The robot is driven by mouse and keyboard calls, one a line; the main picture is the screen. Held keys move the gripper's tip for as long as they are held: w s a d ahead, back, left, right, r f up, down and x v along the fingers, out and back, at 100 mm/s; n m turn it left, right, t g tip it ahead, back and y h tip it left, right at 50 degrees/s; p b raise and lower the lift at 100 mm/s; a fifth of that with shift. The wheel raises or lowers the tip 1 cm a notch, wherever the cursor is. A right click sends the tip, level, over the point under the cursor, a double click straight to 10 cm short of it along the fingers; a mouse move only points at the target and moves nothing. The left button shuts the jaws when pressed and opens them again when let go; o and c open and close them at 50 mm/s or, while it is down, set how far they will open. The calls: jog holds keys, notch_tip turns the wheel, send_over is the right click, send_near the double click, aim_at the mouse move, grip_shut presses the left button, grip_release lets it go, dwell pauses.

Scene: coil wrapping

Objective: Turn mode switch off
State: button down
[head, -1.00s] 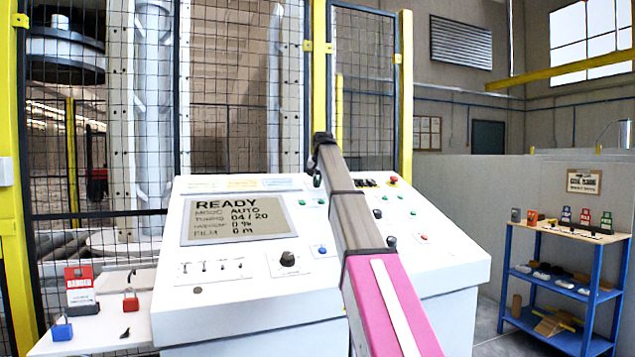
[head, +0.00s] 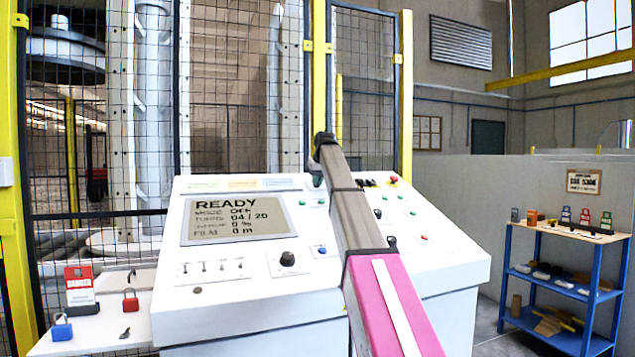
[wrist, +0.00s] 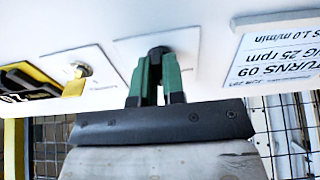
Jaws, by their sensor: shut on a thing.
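My gripper (wrist: 157,78) is shut on a black knob, the mode switch (wrist: 157,50), on a pale plate of the white panel. Its two green fingers stand on either side of the knob. In the head view my gripper (head: 318,180) is at the upper middle of the console (head: 260,305), and my arm hides the knob there. The console display (head: 238,218) reads READY, MODE OFF, TURNS 04 / 20 and FILM 0 m.
A key switch (wrist: 80,70) with a yellow tag sits left of the knob in the wrist view. Another black knob (head: 288,258) is below the display. Red (head: 130,301) and blue (head: 62,327) padlocks lie on the left shelf. A mesh fence stands behind the console.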

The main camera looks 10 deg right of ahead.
jog(key=c, duration=1.2)
grip_release()
jog(key=v, duration=1)
jog(key=shift+s+r, duration=0.2)
jog(key=shift+r, duration=0.1)
